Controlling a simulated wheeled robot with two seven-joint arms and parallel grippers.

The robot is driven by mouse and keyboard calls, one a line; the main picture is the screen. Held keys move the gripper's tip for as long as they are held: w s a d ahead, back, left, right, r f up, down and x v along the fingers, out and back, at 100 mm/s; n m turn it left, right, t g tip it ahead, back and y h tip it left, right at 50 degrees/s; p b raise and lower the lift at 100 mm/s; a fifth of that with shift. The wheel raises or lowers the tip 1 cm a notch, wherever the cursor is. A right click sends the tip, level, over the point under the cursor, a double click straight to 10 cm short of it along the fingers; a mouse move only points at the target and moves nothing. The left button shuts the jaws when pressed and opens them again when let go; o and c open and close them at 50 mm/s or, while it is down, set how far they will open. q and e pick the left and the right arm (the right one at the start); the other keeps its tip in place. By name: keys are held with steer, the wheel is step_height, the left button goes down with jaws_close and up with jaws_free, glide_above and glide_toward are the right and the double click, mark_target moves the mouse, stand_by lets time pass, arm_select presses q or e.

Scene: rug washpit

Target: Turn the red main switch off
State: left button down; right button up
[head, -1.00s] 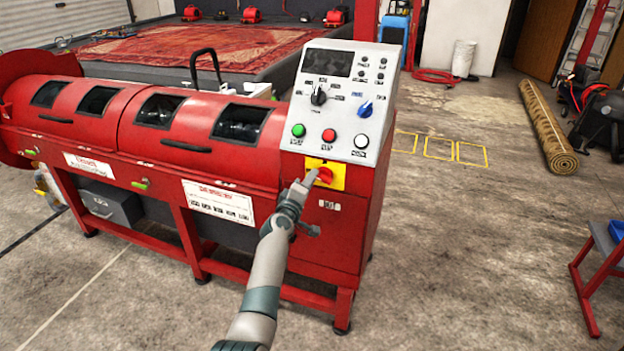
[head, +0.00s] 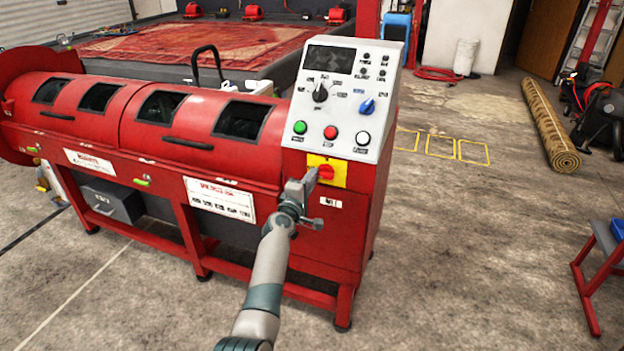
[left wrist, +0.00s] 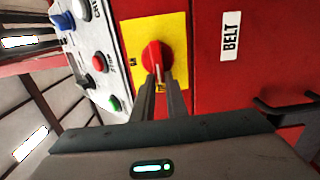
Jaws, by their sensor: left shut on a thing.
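The red main switch (head: 327,172) is a round rotary knob on a yellow plate (head: 340,181), low on the front of the red machine's control cabinet. It also shows in the left wrist view as a red knob (left wrist: 155,56) with a pale mark pointing down the picture, towards my fingers. A small dark label, seemingly "ON", is on the plate to the knob's left there. My left gripper (head: 309,180) is at the switch. Its two fingers (left wrist: 159,88) converge on the knob's grip and are shut on it. They hide part of the knob and plate. My right gripper is out of view.
Green (head: 300,127), red (head: 330,132) and white (head: 362,139) buttons sit just above the switch, with a blue knob (head: 367,106) and black dial (head: 320,92) higher up. A dark handle (left wrist: 285,105) sticks out near the "BELT" label.

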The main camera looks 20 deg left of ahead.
arm_select(q)
steer(key=c, duration=1.8)
jaws_free()
steer(key=shift+o, duration=0.2)
steer(key=shift+s, duration=0.15)
steer(key=s+p, duration=0.1)
steer(key=s, duration=1.6)
steer(key=shift+a, duration=0.3)
steer(key=shift+s+f, duration=0.1)
steer(key=s+d+f+m+g, duration=0.2)
steer(key=s+f+m, duration=0.15)
steer(key=f, duration=0.65)
steer(key=s+d+f+m+g, duration=0.25)
steer(key=s+f, duration=0.25)
steer(key=f, duration=0.4)
steer(key=s+d+f+m+g, duration=0.1)
steer(key=s+d+f+m, duration=0.25)
steer(key=f, duration=0.65)
steer(key=s+d+f+m+g, duration=0.1)
steer(key=s+f+m+g, duration=0.1)
steer(key=s+f, duration=0.5)
steer(key=s+d+f+m+g, duration=0.1)
steer(key=s+f+m, duration=0.4)
steer(key=s, duration=0.8)
steer(key=s+d+f+m+g+h, duration=0.1)
steer(key=s+d+f+m+g, duration=0.1)
steer(key=s+f, duration=0.8)
steer(key=shift+f+m+g, duration=0.25)
steer(key=shift+m+g, duration=0.1)
steer(key=shift+m, duration=0.5)
